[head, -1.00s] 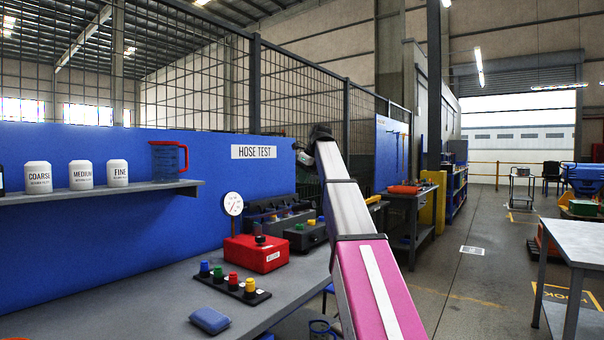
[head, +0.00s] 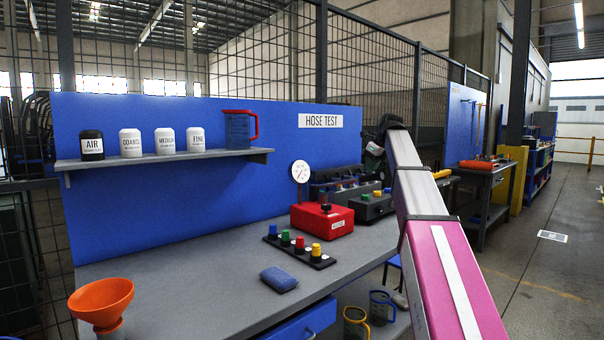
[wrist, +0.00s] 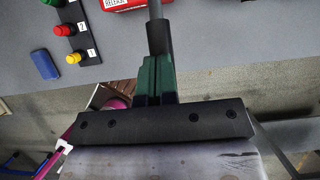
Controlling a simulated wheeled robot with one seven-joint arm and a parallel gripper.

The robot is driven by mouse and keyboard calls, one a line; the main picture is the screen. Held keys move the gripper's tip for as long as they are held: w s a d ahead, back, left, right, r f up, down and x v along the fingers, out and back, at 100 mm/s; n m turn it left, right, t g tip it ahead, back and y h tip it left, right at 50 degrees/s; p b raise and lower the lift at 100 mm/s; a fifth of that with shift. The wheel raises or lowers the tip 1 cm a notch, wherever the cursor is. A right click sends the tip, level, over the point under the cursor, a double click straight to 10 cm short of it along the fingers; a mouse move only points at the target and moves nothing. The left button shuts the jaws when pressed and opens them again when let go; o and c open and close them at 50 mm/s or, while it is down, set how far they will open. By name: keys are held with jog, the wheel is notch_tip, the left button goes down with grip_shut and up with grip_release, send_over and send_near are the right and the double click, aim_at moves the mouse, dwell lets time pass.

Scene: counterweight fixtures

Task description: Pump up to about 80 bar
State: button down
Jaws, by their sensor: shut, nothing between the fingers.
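A red pump box (head: 322,221) with a black knob on top and a white label sits on the grey bench. Its label reads RELEASE in the wrist view, where the box (wrist: 120,4) shows at the top edge. A round white gauge (head: 300,171) with red marks stands behind the box; its reading is too small to tell. My gripper (wrist: 155,62) has dark green fingers, shut with nothing between them. A grey rod with a black sleeve (wrist: 158,38) runs in line with the fingertips; I cannot tell whether they touch. In the head view my arm hides the fingertips.
A strip of coloured knobs (head: 299,246) and a blue sponge (head: 279,280) lie on the bench (head: 185,262). An orange funnel (head: 101,303) stands at front left. Mugs stand below the bench.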

notch_tip(320, 180, down, 12)
notch_tip(320, 180, up, 12)
jog(key=shift+r, duration=0.2)
dwell(0.7)
dwell(4.1)
jog(key=shift+f, duration=0.1)
dwell(1.8)
